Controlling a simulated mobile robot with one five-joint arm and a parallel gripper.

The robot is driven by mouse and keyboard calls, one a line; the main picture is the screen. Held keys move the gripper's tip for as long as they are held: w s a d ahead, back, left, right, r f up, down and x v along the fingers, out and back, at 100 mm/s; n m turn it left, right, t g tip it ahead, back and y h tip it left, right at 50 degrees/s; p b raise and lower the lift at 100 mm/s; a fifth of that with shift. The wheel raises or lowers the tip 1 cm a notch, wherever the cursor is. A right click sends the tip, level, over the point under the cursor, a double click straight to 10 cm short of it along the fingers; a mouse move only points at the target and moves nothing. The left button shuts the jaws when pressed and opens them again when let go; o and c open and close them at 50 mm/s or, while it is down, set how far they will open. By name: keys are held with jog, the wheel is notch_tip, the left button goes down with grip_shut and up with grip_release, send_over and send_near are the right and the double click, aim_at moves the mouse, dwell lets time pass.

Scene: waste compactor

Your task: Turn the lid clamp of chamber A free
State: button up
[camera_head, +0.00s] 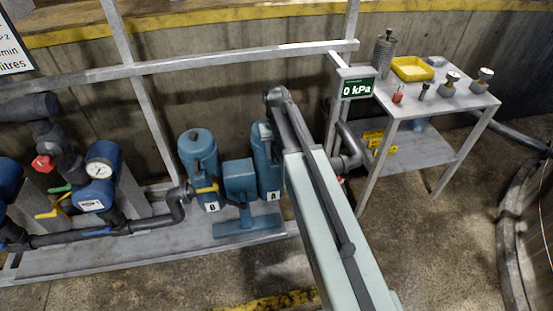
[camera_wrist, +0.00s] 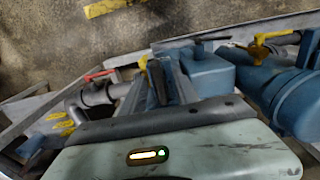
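Chamber A (camera_head: 267,160) is the blue upright cylinder with the white "A" label, partly hidden behind my arm in the head view. Its lid clamp cannot be made out in either view. Chamber B (camera_head: 199,155), a like blue cylinder with a domed lid, stands to its left, with a blue block between them. In the wrist view my gripper (camera_wrist: 165,84) shows dark finger-like parts past the pale wrist housing, over the chamber area. A short yellow piece (camera_wrist: 143,62) shows beside them; contact cannot be told. The fingertips are hidden in the head view.
A display (camera_head: 358,88) reads 0 kPa on a post right of chamber A. A grey table (camera_head: 455,98) with a yellow tray and small parts stands at right. Rails run behind the chambers; pipes and a gauge (camera_head: 101,170) are at left. A red lever (camera_wrist: 99,75) shows in the wrist view.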

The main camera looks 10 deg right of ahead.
grip_shut()
jog(key=shift+n, duration=0.5)
jog(key=n, duration=1.2)
jog(key=shift+s, duration=0.1)
jog(key=shift+n, duration=2.2)
